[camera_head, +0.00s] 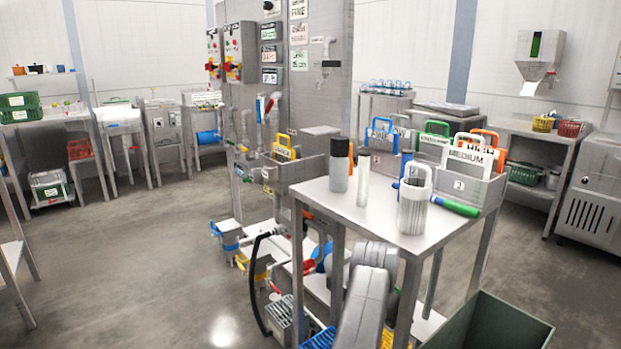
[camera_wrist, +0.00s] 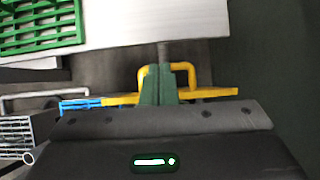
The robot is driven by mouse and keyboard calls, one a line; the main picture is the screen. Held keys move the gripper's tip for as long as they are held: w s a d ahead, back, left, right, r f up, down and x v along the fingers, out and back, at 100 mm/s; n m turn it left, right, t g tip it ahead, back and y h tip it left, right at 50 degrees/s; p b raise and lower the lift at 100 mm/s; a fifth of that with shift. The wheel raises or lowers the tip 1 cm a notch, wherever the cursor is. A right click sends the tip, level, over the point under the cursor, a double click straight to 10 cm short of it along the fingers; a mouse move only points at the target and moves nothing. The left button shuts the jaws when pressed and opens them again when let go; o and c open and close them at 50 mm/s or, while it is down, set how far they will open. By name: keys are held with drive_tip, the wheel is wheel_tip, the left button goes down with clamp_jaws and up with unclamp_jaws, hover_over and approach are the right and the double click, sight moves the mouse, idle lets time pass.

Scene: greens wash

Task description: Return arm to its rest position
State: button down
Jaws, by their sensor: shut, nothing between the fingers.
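My arm (camera_head: 366,300) shows in the head view as grey links at the bottom centre, in front of the small steel table (camera_head: 355,213). My gripper is not clearly visible there. In the wrist view my gripper (camera_wrist: 160,72) has its two dark green fingers together, shut and empty. Beyond the fingers is a yellow handled piece (camera_wrist: 120,99), partly hidden by them; I cannot tell whether they touch it.
A dark green bin (camera_head: 490,325) stands at lower right. A green grate (camera_wrist: 40,28) shows in the wrist view. Floor (camera_head: 130,255) at left is largely open.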

drive_tip(key=v, duration=0.6)
drive_tip(key=x, duration=0.8)
drive_tip(key=b+x, duration=0.1)
drive_tip(key=x, duration=0.2)
drive_tip(key=shift+s+a+f, duration=0.15)
drive_tip(key=shift+s+f, duration=0.05)
drive_tip(key=shift+f, duration=0.45)
drive_tip(key=shift+s+a+r, duration=0.2)
drive_tip(key=shift+s+a, duration=0.65)
drive_tip(key=shift+a, duration=0.25)
